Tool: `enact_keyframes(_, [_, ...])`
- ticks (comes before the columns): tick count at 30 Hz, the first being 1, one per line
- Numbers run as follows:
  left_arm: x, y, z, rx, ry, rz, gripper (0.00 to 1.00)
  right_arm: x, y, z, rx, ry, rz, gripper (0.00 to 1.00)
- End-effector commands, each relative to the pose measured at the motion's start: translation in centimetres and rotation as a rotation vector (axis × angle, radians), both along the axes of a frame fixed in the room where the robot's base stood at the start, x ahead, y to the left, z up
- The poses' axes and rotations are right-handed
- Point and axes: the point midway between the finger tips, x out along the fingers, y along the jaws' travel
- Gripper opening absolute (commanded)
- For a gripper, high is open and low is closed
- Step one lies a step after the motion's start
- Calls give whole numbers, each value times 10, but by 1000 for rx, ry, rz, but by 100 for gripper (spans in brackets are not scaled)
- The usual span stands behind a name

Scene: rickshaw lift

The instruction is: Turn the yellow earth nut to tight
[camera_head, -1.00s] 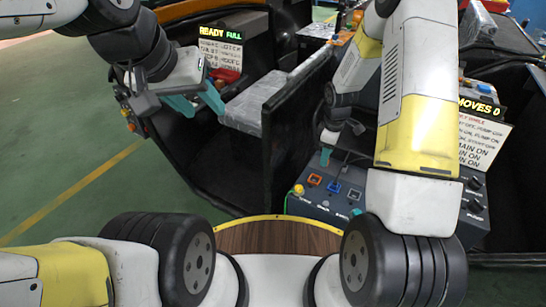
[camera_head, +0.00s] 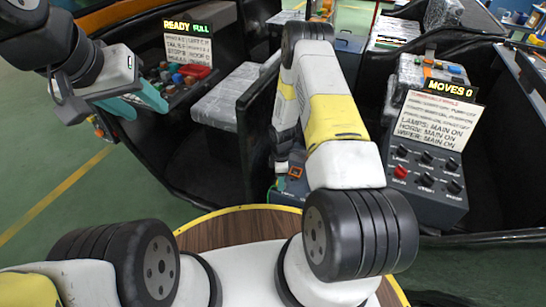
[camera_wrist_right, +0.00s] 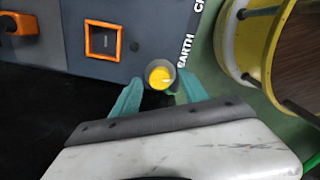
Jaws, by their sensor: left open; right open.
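The yellow earth nut (camera_wrist_right: 159,76) shows in the right wrist view as a round yellow cap in a grey ring, on the dark panel (camera_wrist_right: 140,50) by the word EARTH. My right gripper (camera_wrist_right: 160,92) is open, its two teal fingers on either side of the nut. I cannot tell whether they touch it. In the head view my right arm covers most of this panel, and the nut is hidden there. My left gripper (camera_head: 138,102) is open and empty at the upper left of the head view, away from the nut.
An orange-framed square socket (camera_wrist_right: 102,40) sits near the nut. A round wooden table with a yellow rim (camera_head: 190,232) lies close by. A MOVES 0 console (camera_head: 428,150) stands at right, a READY FULL sign (camera_head: 188,42) at left. Green floor (camera_head: 50,165) is free at left.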

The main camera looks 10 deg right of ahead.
Motion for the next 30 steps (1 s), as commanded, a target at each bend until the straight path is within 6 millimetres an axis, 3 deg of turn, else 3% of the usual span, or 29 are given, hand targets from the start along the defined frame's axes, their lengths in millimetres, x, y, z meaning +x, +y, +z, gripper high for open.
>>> enact_keyframes(9, [0, 0, 0, 0, 0, 0, 46, 0, 0, -3, 0, -1, 0, 50])
enact_keyframes(17, [0, 0, 0, 0, 0, 0, 46, 1, 0, -3, 0, -1, 0, 0])
enact_keyframes(30, [0, 0, 0, 0, 0, 0, 46, 1, 0, -3, 0, -2, -77, 0])
